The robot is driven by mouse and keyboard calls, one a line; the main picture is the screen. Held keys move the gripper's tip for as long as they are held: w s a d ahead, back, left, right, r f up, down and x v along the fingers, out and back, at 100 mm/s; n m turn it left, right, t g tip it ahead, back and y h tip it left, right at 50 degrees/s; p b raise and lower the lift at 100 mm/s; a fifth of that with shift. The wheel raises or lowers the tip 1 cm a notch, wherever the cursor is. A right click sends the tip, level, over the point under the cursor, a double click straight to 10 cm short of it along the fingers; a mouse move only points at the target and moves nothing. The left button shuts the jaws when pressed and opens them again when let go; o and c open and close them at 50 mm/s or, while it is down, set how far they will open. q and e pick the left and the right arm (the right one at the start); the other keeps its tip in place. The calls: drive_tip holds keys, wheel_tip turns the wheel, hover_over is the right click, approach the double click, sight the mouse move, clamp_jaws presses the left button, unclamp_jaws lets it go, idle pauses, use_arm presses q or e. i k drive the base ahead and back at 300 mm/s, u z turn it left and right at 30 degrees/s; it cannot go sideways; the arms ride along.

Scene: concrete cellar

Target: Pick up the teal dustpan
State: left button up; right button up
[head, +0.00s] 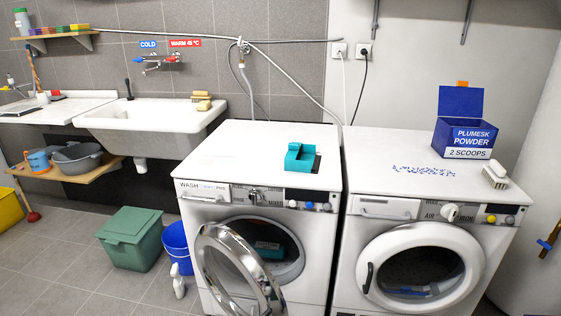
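A teal object that looks like the dustpan (297,161) lies on top of the left washing machine (235,150), near its front right edge. It has a raised boxy part at the back, and a dark strip shows along its right side. Nothing is touching it from above. Neither of my grippers is in view.
The left machine's round door (238,272) hangs open at the front. The right machine holds a blue powder box (463,138), spilled blue grains (423,170) and a brush (495,175). A green bin (131,238) and blue bucket (177,246) stand on the floor.

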sight(300, 157)
drive_tip(key=u, duration=0.2)
drive_tip(key=k, duration=0.4)
drive_tip(key=u, duration=1.4)
drive_tip(key=i, duration=1.1)
drive_tip(key=z, duration=0.7)
drive_tip(key=i, duration=0.8)
drive_tip(key=z, duration=0.85)
